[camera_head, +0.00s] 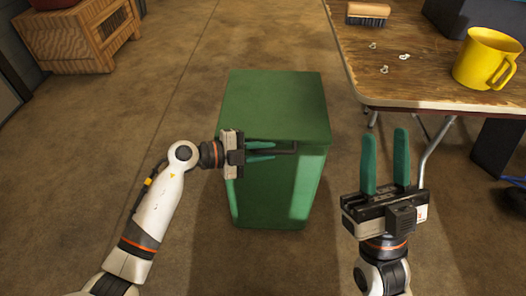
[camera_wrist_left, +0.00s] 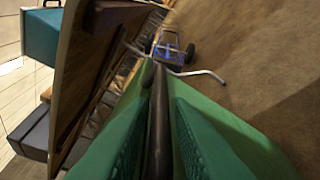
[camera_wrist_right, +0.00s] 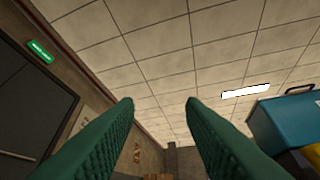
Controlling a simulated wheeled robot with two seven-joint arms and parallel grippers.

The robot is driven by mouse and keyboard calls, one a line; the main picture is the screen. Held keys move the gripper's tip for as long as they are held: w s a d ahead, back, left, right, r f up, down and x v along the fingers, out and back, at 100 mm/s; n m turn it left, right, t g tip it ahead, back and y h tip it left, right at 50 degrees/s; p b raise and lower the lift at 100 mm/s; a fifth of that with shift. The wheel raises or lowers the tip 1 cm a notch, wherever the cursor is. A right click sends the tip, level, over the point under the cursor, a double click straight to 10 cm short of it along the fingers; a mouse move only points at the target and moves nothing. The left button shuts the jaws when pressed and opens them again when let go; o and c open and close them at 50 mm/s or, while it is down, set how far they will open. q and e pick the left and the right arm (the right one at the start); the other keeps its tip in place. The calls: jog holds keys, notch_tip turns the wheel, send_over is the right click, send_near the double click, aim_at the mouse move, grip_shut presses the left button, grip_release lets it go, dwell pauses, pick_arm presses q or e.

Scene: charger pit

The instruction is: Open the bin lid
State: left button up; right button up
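The green bin (camera_head: 275,105) stands on the floor in the middle of the head view. Its flat lid lies down on top, with no gap that I can make out. A dark bar handle (camera_head: 285,150) runs along the front just below the lid edge. My left gripper (camera_head: 274,151) is at this handle with one finger above and one below. In the left wrist view the dark handle (camera_wrist_left: 158,120) fills the narrow space between the fingers, so the gripper looks shut on it. My right gripper (camera_head: 385,132) is open and empty, fingers pointing up, right of the bin.
A wooden table (camera_head: 420,75) stands to the right, with a brush (camera_head: 367,13), a yellow mug (camera_head: 486,58) and several small white pieces on it. A wooden cabinet (camera_head: 75,40) is at the far left. The floor left of the bin is clear.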

pick_arm(q)
grip_shut()
